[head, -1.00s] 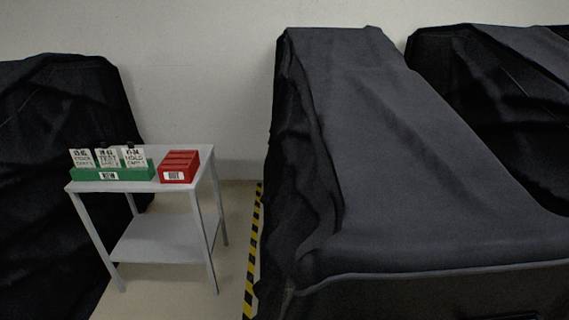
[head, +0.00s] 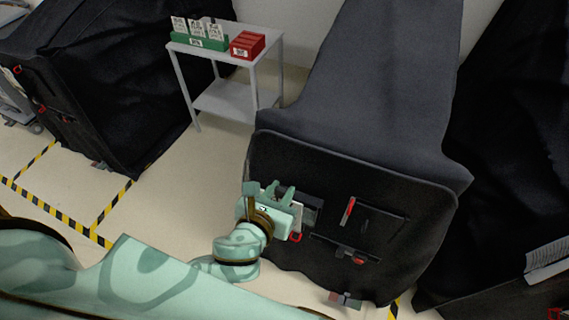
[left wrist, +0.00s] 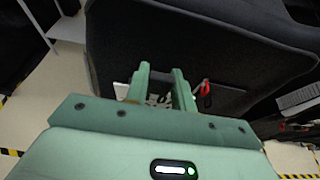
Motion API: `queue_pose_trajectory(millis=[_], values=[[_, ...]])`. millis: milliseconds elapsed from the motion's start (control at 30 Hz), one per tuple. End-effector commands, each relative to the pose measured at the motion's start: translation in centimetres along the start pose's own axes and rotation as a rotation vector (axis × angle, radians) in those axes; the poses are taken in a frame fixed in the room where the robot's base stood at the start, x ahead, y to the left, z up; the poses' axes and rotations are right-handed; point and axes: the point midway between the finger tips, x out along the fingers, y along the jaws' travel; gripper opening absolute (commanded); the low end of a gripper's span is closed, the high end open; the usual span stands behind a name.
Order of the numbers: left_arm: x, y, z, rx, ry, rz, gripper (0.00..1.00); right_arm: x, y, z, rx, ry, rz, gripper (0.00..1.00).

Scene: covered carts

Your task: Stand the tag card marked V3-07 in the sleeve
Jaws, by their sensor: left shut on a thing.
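My left gripper (head: 272,192) is in front of the front face of the grey-covered cart. It is shut on a white tag card (left wrist: 160,98) with dark print, seen between its fingers (left wrist: 162,80) in the left wrist view. The card's white edge also shows beside the gripper in the head view (head: 298,217). I cannot read its marking. A dark sleeve (head: 314,202) on the cover lies right behind the card. The fingers partly hide it, and I cannot tell whether the card is inside it. My right gripper is not in view.
Another dark pocket with a red piece (head: 349,211) is to the right on the covered cart (head: 365,70). A grey side table (head: 228,97) behind holds a green rack (head: 199,42) of white cards and a red bin (head: 247,45). Striped floor tape (head: 112,203) runs at left.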

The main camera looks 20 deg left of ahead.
Motion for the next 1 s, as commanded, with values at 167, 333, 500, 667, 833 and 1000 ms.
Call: queue_pose_trajectory(millis=[167,333,500,667,833,1000], values=[[-0.4,-0.8,1.3,0.005,0.006,-0.007,0.00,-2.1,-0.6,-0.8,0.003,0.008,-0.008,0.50],[0.4,-0.9,1.1,0.005,0.005,-0.007,0.00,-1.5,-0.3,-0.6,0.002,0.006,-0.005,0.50],[1.7,-0.9,1.3,0.004,0.004,-0.008,0.00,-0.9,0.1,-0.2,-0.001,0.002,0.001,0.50],[3.1,-0.9,1.5,0.005,0.004,-0.007,0.00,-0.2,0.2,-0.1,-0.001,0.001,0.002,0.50],[4.5,-0.9,1.8,0.005,0.005,-0.007,0.00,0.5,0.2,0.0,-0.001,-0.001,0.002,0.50],[5.9,-0.9,2.1,0.005,0.005,-0.007,0.00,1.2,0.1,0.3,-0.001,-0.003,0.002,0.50]])
